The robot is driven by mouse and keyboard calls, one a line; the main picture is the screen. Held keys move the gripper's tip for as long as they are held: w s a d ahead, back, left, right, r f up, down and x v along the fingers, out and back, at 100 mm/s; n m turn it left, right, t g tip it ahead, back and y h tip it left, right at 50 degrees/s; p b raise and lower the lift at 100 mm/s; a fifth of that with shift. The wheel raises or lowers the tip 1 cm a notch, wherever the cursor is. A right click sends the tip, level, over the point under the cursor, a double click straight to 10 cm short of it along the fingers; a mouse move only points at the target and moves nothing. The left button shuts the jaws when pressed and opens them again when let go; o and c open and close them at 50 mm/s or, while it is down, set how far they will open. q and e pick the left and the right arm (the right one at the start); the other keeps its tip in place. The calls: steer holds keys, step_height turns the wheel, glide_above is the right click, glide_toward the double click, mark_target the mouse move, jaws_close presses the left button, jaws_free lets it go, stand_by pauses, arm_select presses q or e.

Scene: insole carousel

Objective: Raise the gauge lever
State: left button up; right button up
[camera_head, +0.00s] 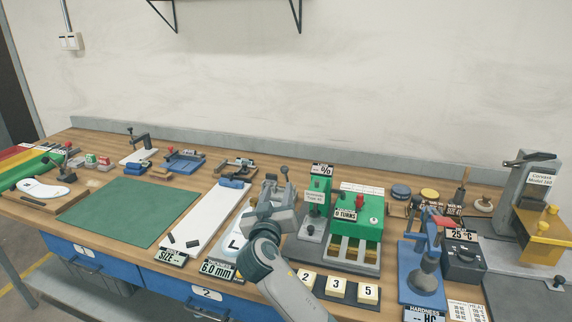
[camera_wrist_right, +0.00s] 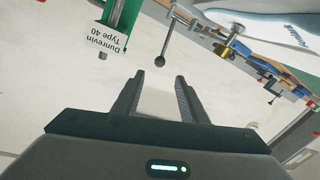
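The gauge is a green post (camera_head: 318,198) on a grey base, with a small % display on top and a "Dunrevin Type 40" label. In the right wrist view the green post (camera_wrist_right: 123,20) is at the upper left. The gauge lever, a thin rod with a dark ball knob (camera_wrist_right: 160,61), lies just beyond my fingertips there. Its knob appears to be the dark ball (camera_head: 284,171) in the head view. My right gripper (camera_head: 279,190) is left of the post; in the wrist view its fingers (camera_wrist_right: 159,78) are apart and empty. My left gripper is not in view.
A green machine (camera_head: 361,212) reading 0 turns stands close right of the gauge. A white board (camera_head: 207,215) and a green mat (camera_head: 127,213) lie to the left. Numbered blocks (camera_head: 338,289) sit in front. A blue hardness tester (camera_head: 408,270) stands further right.

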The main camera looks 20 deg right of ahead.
mark_target(284, 170)
steer(key=p+x, duration=0.3)
steer(key=x, duration=1.2)
steer(key=shift+r, duration=0.1)
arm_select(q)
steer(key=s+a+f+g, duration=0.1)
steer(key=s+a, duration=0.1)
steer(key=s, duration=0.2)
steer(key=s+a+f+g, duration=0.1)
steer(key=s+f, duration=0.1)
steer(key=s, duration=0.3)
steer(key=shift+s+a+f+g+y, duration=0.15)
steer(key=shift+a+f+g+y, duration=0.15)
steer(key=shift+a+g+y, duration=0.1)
arm_select(e)
steer(key=shift+x, duration=1.1)
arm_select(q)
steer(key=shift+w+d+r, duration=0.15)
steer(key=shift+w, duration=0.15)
arm_select(e)
jaws_close()
